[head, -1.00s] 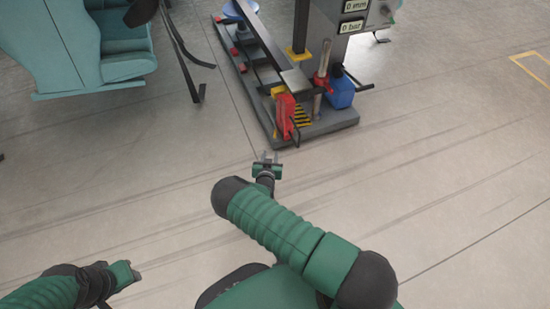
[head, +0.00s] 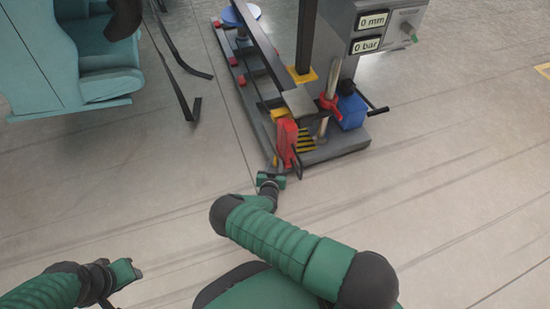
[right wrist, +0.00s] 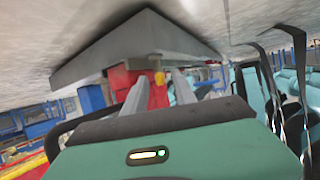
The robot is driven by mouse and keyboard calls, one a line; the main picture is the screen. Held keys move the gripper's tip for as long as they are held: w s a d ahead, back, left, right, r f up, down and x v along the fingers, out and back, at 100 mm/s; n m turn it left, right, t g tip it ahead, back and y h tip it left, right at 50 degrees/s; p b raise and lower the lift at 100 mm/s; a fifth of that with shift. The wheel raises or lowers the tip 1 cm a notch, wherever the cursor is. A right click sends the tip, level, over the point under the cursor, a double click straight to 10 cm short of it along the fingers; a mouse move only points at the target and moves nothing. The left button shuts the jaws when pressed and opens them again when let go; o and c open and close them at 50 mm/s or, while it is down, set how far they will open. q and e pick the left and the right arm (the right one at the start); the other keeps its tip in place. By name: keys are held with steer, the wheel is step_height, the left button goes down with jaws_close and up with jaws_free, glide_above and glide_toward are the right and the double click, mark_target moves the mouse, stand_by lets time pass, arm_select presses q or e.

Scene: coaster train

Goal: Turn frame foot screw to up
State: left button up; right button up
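A grey machine on a dark base plate (head: 345,146) stands ahead of me in the head view. At its near end is a red upright part (head: 286,142) with a dark handle. I cannot tell which piece is the foot screw. My right gripper (head: 272,178) is just in front of the plate's near corner. In the right wrist view its two fingers (right wrist: 161,88) are apart with nothing gripped. The red part (right wrist: 125,80) and a small yellow piece (right wrist: 160,78) show beyond the fingers. My left gripper (head: 134,269) is low at the left, away from the machine; its opening is unclear.
Teal seats (head: 90,60) with dark hanging straps stand at the left. A blue container (head: 352,112) and two displays reading 0 mm and 0 bar (head: 370,32) are on the machine's right side. The floor in front is clear.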

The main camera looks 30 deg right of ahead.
steer(key=shift+a+r, duration=0.1)
steer(key=shift+r, duration=0.1)
steer(key=shift+c, duration=0.6)
arm_select(q)
steer(key=shift+a, duration=0.15)
arm_select(e)
jaws_close()
steer(key=n+t+y+p, duration=0.1)
steer(key=p, duration=0.1)
steer(key=n+t+y+p, duration=0.1)
steer(key=n+y+p, duration=0.1)
steer(key=shift+s+d+p, duration=0.15)
steer(key=shift+d+p, duration=0.2)
steer(key=shift+d, duration=0.05)
steer(key=shift+o, duration=0.6)
jaws_free()
arm_select(q)
steer(key=v, duration=0.2)
steer(key=w+v, duration=0.1)
steer(key=v, duration=0.1)
steer(key=shift+r, duration=0.3)
